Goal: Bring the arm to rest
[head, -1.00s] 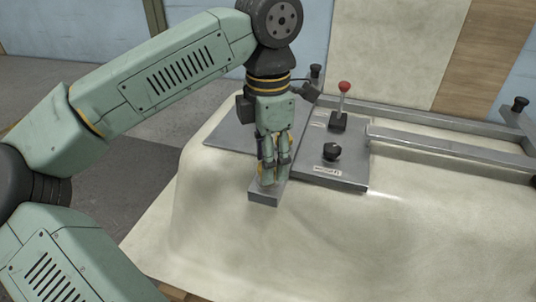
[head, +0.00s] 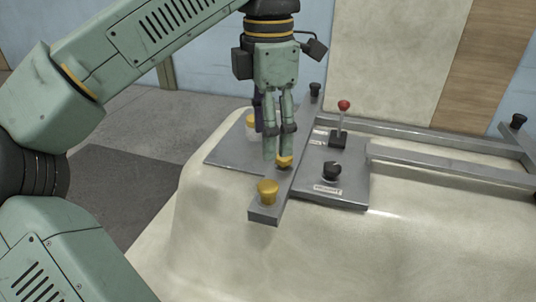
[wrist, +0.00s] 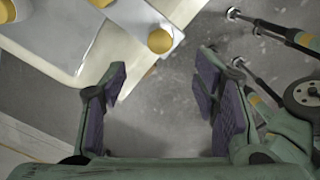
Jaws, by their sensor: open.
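My gripper (head: 278,150) is open and empty, pointing down in the head view. It hangs above the grey metal bar (head: 265,212) at the left end of the fixture on the tub shell, with a gap below the fingertips that is hard to judge.
The pale tub shell (head: 400,245) fills the lower right. A plate carries a red-topped lever (head: 343,106) and a black knob (head: 332,171). A yellow-topped white container (head: 251,130) stands behind my gripper. Metal rails (head: 450,150) run right. Floor at left is clear.

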